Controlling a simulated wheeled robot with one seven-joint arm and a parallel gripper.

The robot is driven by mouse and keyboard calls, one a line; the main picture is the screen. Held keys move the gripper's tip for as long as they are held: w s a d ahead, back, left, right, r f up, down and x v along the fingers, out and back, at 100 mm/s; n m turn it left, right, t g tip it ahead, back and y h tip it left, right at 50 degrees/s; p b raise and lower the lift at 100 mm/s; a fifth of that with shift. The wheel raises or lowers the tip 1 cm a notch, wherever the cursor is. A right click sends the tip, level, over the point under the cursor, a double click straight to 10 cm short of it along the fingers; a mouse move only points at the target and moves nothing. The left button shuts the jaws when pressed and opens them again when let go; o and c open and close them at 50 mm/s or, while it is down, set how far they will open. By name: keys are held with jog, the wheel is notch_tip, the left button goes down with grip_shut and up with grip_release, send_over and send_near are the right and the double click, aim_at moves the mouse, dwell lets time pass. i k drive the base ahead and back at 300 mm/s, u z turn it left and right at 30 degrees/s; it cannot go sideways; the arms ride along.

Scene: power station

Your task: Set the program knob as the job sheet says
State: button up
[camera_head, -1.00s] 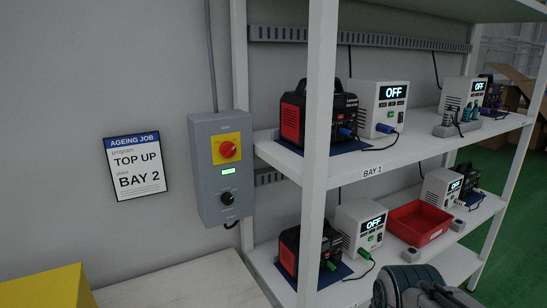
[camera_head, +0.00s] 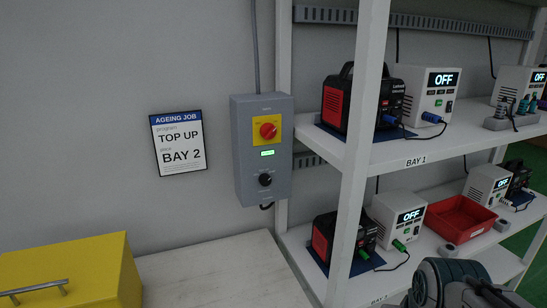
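The job sheet (camera_head: 178,143) on the wall reads "AGEING JOB", program "TOP UP", place "BAY 2". To its right a grey control box (camera_head: 243,170) is fixed to the wall. It carries a red rotary switch (camera_head: 267,131) on a yellow plate, a small lit green display (camera_head: 267,153) and a black knob (camera_head: 265,179) below. The display text and the knob's labels are too small to read. Part of my arm shows at the lower right, apart from the box. My gripper's fingers are not visible.
A white shelf rack (camera_head: 352,185) stands right of the box, its front post close by. It holds several white units showing "OFF", black-and-red power stations and a red tray (camera_head: 458,216). A pale bench top (camera_head: 205,275) and a yellow box (camera_head: 75,275) lie below.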

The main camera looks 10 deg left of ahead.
aim_at(264, 179)
jog(key=z, duration=2.2)
jog(key=k, duration=0.75)
jog(key=u, duration=1.55)
jog(key=i, duration=0.5)
jog(key=u, duration=0.05)
